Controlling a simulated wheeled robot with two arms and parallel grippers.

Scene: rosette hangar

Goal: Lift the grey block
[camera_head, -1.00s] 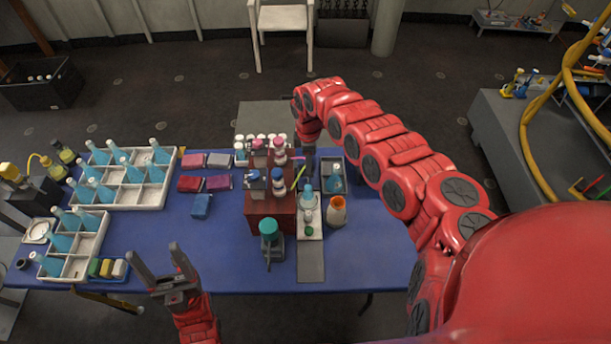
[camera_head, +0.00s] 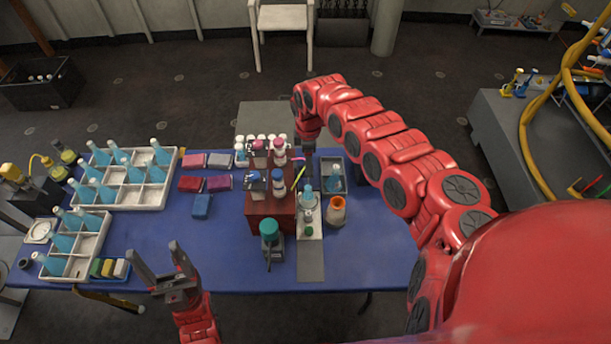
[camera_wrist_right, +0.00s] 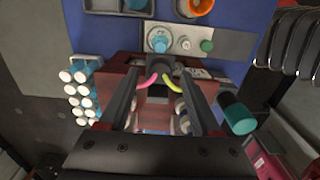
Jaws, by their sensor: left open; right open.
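Several small blocks lie on the blue table in the head view. A greyish one (camera_head: 219,160) is in the back row, beside a pinkish one (camera_head: 193,160); I take the greyish one as the grey block. My right gripper (camera_head: 306,148) is over the back of the table, right of the blocks, and partly hidden. In the right wrist view its fingers (camera_wrist_right: 160,88) are apart above the red-brown rack, with a pink and a yellow stick showing between them.
The red-brown rack (camera_head: 258,213) with bottles stands mid-table, with a teal-capped bottle (camera_head: 270,232) in front. White bottles (camera_head: 240,155) stand behind it. Crates of blue bottles (camera_head: 128,200) fill the left. The front middle-left is clear.

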